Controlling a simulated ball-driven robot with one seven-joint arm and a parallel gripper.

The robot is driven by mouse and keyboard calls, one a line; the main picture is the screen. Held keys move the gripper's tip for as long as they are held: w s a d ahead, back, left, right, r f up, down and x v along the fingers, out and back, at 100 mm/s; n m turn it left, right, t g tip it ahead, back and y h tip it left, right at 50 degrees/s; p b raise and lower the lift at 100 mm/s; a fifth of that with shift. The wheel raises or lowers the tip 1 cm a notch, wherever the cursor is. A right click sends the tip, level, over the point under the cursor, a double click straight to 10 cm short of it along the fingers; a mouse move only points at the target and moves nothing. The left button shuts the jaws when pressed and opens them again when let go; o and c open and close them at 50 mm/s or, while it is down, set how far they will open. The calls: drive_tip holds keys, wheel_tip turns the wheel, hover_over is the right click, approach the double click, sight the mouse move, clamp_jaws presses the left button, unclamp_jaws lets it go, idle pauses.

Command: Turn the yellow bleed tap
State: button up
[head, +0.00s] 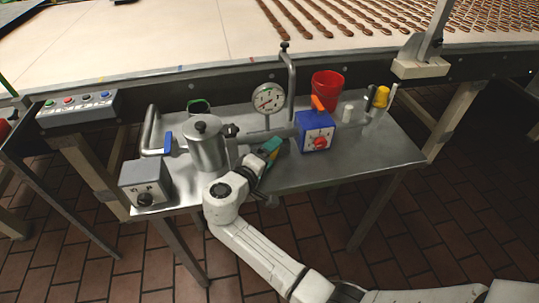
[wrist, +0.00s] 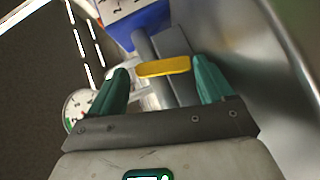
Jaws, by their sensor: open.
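The yellow bleed tap (wrist: 163,67) shows in the wrist view as a short flat yellow bar across a grey pipe. My gripper (wrist: 161,78) is open, with one teal finger on each side of the bar. Small gaps show between the bar's ends and the fingers; contact is not visible. In the head view my gripper (head: 270,148) is over the steel table, just right of the steel pot. There, the tap is hard to make out behind the fingers.
The steel pot (head: 206,146) stands close left of my gripper. A grey knob box (head: 146,183) is at the left. The table's front right (head: 345,172) is clear.

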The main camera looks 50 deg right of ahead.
drive_tip(key=shift+f, duration=0.3)
